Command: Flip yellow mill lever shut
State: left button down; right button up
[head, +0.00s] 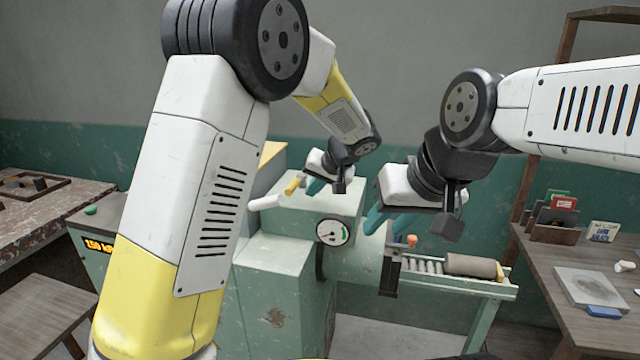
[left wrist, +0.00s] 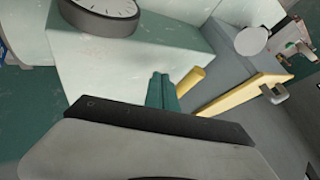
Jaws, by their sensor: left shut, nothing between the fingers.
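The green pug mill (head: 285,262) stands in the middle of the head view. Its yellow lever (head: 293,186) shows as a short stub on top, near a white cylinder (head: 264,202). In the left wrist view the yellow lever (left wrist: 190,80) is just right of my left gripper's teal fingers (left wrist: 161,91), which are together and empty. In the head view my left gripper (head: 316,187) is above the mill top, beside the lever; contact cannot be told. My right gripper (head: 388,222) hangs over the mill barrel, its teal fingers apart and nothing seen between them.
The mill has a pressure gauge (head: 332,231) and an outlet rack with a clay roll (head: 472,266). A yellow-edged panel (left wrist: 240,95) rises beside the lever. A worktable (head: 540,262) with small items stands at right, another table (head: 40,222) at left. My left arm hides part of the mill.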

aim_at(296, 183)
pick_arm(q)
jog(key=shift+w+a+r, duration=0.2)
jog(key=shift+a, duration=0.4)
jog(key=shift+w+a+r, duration=0.15)
jog(key=shift+a, duration=0.4)
jog(key=shift+a, duration=0.1)
